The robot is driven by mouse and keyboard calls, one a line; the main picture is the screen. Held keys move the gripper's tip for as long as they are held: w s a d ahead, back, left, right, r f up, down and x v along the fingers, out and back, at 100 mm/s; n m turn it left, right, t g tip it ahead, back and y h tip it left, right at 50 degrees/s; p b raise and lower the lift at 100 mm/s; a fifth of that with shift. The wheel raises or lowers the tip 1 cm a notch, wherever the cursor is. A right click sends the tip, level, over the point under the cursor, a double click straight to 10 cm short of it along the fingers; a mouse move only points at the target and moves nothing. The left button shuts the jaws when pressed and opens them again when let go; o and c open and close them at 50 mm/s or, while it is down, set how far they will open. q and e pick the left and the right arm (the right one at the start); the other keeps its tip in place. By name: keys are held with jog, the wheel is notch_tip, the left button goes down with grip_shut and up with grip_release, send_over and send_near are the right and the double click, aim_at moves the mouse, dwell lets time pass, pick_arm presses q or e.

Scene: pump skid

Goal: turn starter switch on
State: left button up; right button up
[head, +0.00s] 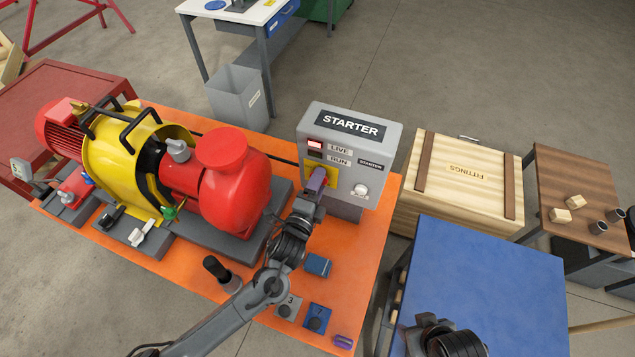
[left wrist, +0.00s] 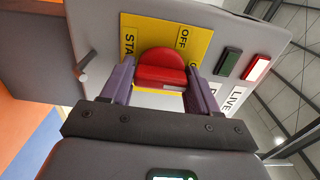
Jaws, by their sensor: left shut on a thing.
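The grey starter box (head: 385,132) stands at the back right of the orange skid. In the left wrist view its red rotary switch (left wrist: 160,68) sits on a yellow plate (left wrist: 201,40) with the word OFF beside it. My left gripper (head: 317,180) is at the box front and hides the switch in the head view. In the left wrist view its purple fingers (left wrist: 160,88) are on either side of the red handle, shut on it. The LIVE lamp (head: 314,145) is lit red; the RUN lamp (left wrist: 228,62) looks dark green. My right gripper does not show.
A red pump (head: 236,185) and a yellow guard (head: 103,155) stand left of my left arm. A small knob (head: 360,191) sticks out at the box's lower right. A wooden FITTINGS crate (head: 464,200) and a blue-topped table (head: 490,262) stand to the right.

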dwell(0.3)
pick_arm(q)
jog(key=o, duration=1)
jog(key=shift+c, duration=0.2)
jog(key=v, duration=1)
jog(key=shift+s+a, duration=0.15)
jog(key=shift+s, duration=0.2)
jog(key=shift+f, duration=0.1)
